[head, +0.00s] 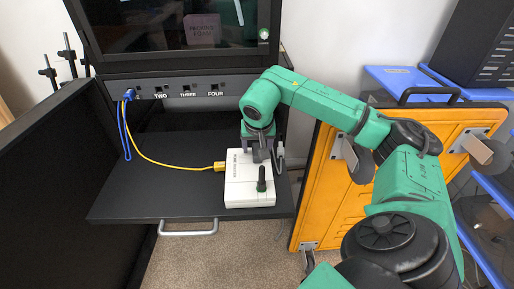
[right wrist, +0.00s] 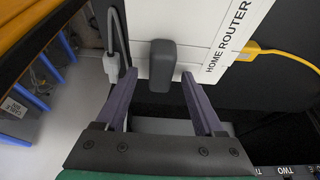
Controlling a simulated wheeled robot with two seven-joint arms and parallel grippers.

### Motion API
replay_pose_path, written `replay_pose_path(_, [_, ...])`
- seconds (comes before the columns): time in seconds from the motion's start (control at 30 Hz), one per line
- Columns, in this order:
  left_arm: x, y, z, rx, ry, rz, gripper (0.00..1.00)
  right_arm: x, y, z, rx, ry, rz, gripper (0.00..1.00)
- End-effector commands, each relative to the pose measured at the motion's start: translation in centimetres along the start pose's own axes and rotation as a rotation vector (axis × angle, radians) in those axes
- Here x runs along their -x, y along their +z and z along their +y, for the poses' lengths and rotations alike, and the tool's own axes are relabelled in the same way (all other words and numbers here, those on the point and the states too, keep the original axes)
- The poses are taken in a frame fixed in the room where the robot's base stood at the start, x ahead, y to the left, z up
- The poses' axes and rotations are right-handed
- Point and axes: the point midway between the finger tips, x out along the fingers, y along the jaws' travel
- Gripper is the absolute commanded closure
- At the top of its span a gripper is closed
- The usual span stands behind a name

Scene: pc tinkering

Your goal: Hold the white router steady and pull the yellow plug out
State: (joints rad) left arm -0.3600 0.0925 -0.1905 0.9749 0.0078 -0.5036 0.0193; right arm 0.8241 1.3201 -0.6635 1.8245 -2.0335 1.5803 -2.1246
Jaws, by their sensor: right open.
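The white router (head: 238,189) lies on the black shelf, labelled HOME ROUTER; it also shows in the right wrist view (right wrist: 202,22). The yellow plug (head: 219,166) sits at the router's left side, with its yellow cable running to the panel behind; in the right wrist view the plug (right wrist: 247,50) is right of the label. My right gripper (head: 260,143) is open at the router's back edge. In the right wrist view its fingers (right wrist: 159,78) stand on both sides of a dark stub antenna (right wrist: 162,65), apparently without gripping it. My left gripper is not in view.
A blue plug (head: 129,95) and cable hang at the panel's left port. A grey cable connector (right wrist: 112,67) is close to one finger. The black shelf (head: 165,200) is clear left of the router.

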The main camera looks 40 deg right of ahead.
Motion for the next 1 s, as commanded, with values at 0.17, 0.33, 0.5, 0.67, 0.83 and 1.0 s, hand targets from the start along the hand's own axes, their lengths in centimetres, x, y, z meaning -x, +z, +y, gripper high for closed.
replay_pose_path(0.17, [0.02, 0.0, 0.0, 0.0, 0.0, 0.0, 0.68, -0.06, 0.0, -0.03, 0.001, -0.001, 0.0, 0.3])
replay_pose_path(0.33, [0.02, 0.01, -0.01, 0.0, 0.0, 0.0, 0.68, -0.04, 0.01, -0.04, 0.001, -0.001, 0.0, 0.8])
replay_pose_path(0.5, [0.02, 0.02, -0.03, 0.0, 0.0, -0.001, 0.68, -0.03, 0.02, -0.04, 0.001, -0.001, 0.0, 1.0])
replay_pose_path(0.67, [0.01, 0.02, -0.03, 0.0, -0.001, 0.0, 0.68, -0.02, 0.02, -0.04, 0.001, -0.001, 0.0, 1.0])
replay_pose_path(0.83, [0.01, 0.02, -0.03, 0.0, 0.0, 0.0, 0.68, -0.02, 0.02, -0.04, 0.001, -0.001, -0.001, 1.0])
replay_pose_path(1.0, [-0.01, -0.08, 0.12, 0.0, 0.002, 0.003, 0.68, -0.02, 0.02, -0.04, 0.001, -0.001, -0.001, 0.43])
